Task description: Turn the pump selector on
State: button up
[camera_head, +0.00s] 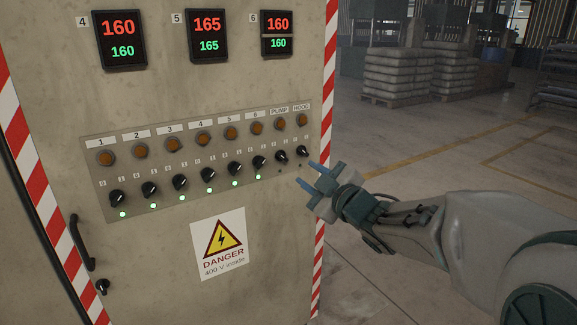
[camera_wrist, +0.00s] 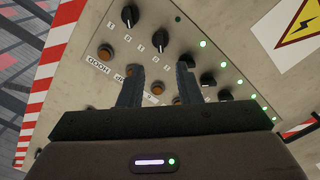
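The pump selector (camera_head: 281,157) is a small black knob below the PUMP label and its amber lamp, second from the right in the knob row. The small light under it is dark. In the wrist view, which is turned over, the pump selector (camera_wrist: 160,39) lies beyond the fingertips, roughly between their lines. My gripper (camera_head: 306,173) is open and empty, its blue fingers apart, in front of the panel's lower right corner. It also shows open in the wrist view (camera_wrist: 159,76). No finger appears to touch a knob. The selector's exact angle is too small to tell.
The hood selector (camera_head: 302,151) is close on the right, its light dark. Selector 6 (camera_head: 259,162) is close on the left; selectors 1 to 6 have green lights lit. A door handle (camera_head: 80,243) sticks out at lower left. The floor right of the cabinet is open.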

aim_at(285, 158)
jog(key=b+x, duration=0.1)
jog(key=x, duration=0.8)
jog(key=shift+w+a+b, duration=0.25)
jog(key=shift+b, duration=0.1)
grip_shut()
